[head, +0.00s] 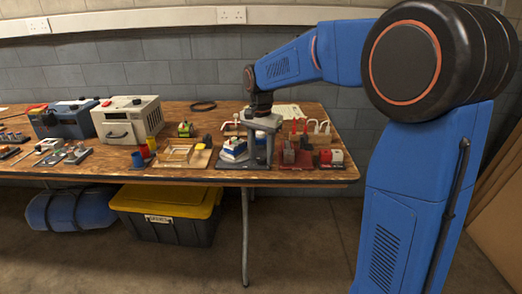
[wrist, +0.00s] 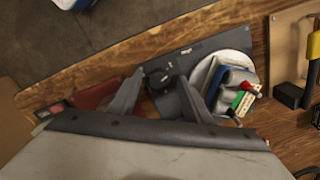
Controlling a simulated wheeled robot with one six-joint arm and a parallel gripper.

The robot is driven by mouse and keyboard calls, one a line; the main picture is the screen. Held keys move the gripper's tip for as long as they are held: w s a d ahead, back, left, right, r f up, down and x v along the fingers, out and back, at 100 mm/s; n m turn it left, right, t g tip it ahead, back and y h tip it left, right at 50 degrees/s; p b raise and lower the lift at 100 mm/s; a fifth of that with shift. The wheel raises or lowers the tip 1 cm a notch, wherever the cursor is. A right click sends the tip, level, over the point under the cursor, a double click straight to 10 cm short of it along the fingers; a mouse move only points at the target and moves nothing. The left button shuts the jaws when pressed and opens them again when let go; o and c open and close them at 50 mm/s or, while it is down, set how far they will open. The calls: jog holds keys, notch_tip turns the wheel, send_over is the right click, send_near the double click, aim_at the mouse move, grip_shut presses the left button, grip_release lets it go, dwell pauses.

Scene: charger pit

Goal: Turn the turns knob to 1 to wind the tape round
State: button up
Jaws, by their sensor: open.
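A blue and white device (head: 235,148) stands on a dark base board (head: 232,164) near the table's front edge. In the wrist view the device (wrist: 238,82) shows a white round part, a green label and a red-tipped lever, on the grey board (wrist: 188,50). A dark knob-like block (wrist: 160,74) shows on the board between the fingertips; I cannot read a turns scale or make out a tape. My gripper (head: 262,150) points down just right of the device. In the wrist view my gripper (wrist: 158,86) is open and empty, its fingers apart over the board.
Right of the gripper are a red-based board (head: 297,170), red and white blocks (head: 330,157) and upright tools. Left are a wooden tray (head: 182,157), cups (head: 138,160) and a cream machine (head: 128,120). The table's front edge is close. A yellow-lidded bin (head: 166,205) sits below.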

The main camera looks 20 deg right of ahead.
aim_at(261, 158)
notch_tip(261, 158, up, 17)
jog(key=shift+r, duration=0.2)
dwell(0.4)
jog(key=shift+s, duration=0.1)
jog(key=s+d+f+n+t, duration=0.1)
jog(key=s+d+f+n, duration=0.1)
jog(key=s+f, duration=0.4)
jog(key=s+d+f+n+t, duration=0.2)
jog(key=s+f+n, duration=0.2)
jog(key=s, duration=1.2)
jog(key=s+d+f+n+t, duration=0.1)
jog(key=s+d+f+n, duration=0.1)
jog(key=s+f, duration=0.8)
jog(key=shift+s+d+n+t, duration=0.4)
jog(key=shift+s+n, duration=0.4)
jog(key=shift+s, duration=0.05)
jog(key=shift+c, duration=0.3)
